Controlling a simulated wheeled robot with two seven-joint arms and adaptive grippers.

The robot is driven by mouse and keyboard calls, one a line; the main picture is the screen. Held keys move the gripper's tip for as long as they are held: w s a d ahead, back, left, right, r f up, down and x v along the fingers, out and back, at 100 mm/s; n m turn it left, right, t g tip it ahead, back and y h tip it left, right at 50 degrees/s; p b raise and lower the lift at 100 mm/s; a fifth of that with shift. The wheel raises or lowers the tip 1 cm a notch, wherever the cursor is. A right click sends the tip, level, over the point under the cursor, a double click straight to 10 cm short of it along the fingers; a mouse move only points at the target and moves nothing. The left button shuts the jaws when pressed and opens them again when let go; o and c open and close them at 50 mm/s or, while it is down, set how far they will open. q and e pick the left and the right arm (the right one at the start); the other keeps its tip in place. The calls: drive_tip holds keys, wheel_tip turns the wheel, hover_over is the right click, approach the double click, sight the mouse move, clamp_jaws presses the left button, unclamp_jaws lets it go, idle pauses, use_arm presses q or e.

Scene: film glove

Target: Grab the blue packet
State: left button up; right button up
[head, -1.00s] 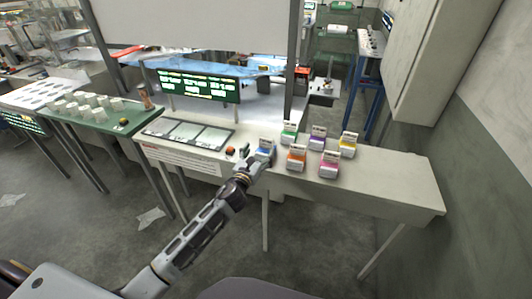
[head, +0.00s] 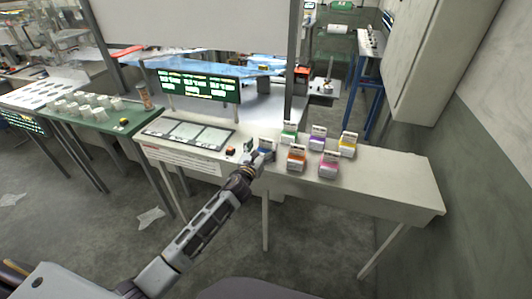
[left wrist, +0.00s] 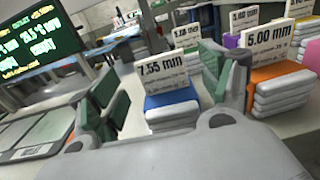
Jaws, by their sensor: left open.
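The blue packet (head: 267,152) stands on the white counter, at the left of a group of coloured packets. The right gripper is not in view.
An orange packet (head: 297,160) stands close on the right, with green (head: 289,135), purple (head: 318,140), pink (head: 328,168) and yellow (head: 348,146) packets around. A framed tray (head: 190,134) and a dark screen (head: 199,87) are to the left. The counter's right end (head: 400,182) is clear.

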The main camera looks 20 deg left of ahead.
sight(266, 142)
use_arm(q)
drive_tip(key=shift+w+d+r, duration=0.15)
drive_tip(key=shift+w, duration=1.1)
drive_tip(key=shift+w+d, duration=0.1)
drive_tip(key=shift+w, duration=0.65)
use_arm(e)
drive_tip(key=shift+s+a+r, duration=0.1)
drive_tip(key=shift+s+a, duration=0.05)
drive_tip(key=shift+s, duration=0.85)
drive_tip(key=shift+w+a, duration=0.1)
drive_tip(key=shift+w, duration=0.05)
